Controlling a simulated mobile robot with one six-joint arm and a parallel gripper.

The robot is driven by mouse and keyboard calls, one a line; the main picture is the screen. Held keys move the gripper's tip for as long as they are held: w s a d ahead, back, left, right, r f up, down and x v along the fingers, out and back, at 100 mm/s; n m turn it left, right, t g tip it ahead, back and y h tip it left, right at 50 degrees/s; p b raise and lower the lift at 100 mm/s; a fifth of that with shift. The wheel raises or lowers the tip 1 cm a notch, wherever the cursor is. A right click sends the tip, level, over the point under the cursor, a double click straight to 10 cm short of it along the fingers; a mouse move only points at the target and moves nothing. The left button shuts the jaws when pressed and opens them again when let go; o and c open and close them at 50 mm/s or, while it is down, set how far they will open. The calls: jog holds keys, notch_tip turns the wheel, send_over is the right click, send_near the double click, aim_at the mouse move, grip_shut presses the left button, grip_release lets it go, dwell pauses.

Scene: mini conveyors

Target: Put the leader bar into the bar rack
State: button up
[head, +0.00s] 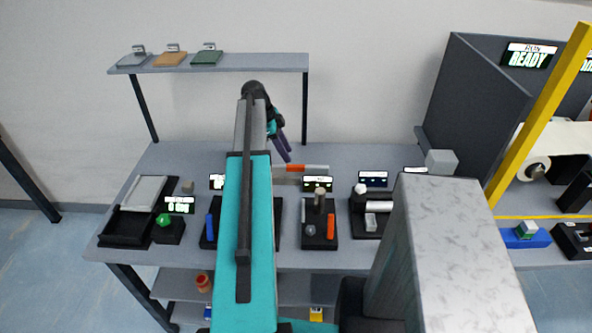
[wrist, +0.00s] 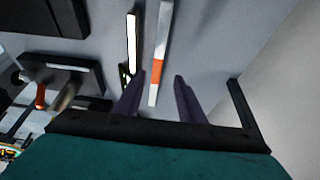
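A thin bar with pale ends and an orange band, which looks like the leader bar (head: 315,168), lies on the table toward the back. It also shows in the wrist view (wrist: 159,65), running away from between my fingertips, closer to the left finger. My gripper (head: 286,148) is over the back of the table by the bar, its purple fingers pointing down. In the wrist view my gripper (wrist: 160,92) is open, its fingers apart with nothing clamped. I cannot tell which fixture is the bar rack; my arm hides part of the table.
A black fixture (head: 312,242) holding an orange piece and posts stands in front, beside another black fixture (head: 365,232). Small displays (head: 373,179) stand behind them. A black tray (head: 122,232) is at left.

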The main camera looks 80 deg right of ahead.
aim_at(294, 166)
jog(key=shift+x, duration=0.85)
jog(key=shift+s, duration=0.1)
jog(key=shift+s+a+f+p, duration=0.2)
jog(key=shift+s+f+p, duration=0.25)
jog(key=shift+f+p, duration=0.25)
jog(key=shift+p+x, duration=0.4)
jog(key=shift+x, duration=1.35)
grip_shut()
